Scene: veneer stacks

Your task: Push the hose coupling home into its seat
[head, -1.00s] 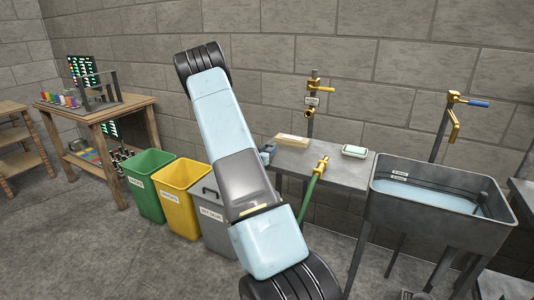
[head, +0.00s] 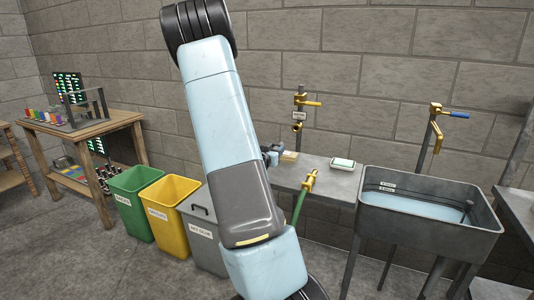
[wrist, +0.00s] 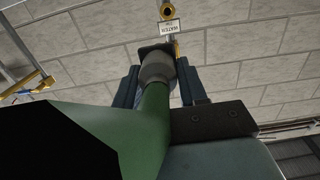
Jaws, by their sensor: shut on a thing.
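In the wrist view my gripper (wrist: 158,75) is shut on the hose coupling (wrist: 155,66), a grey collar with a dark rim on a green hose (wrist: 150,125). One finger shows on each side. Beyond the coupling, apart from it in the picture, is a brass ring (wrist: 167,12), beside a WATER label (wrist: 169,27). This looks like the seat; it also shows under the wall tap in the head view (head: 297,128). My arm hides most of the gripper there. A green hose with a brass fitting (head: 309,181) stands at the bench front; I cannot tell whether it is the same hose.
A grey bench (head: 318,176) carries a soap dish (head: 342,163) and a tan block (head: 289,156). A water-filled sink (head: 430,225) stands to its right. Green (head: 135,212), yellow (head: 165,215) and grey (head: 200,245) bins stand left. A wooden table (head: 80,135) is farther left.

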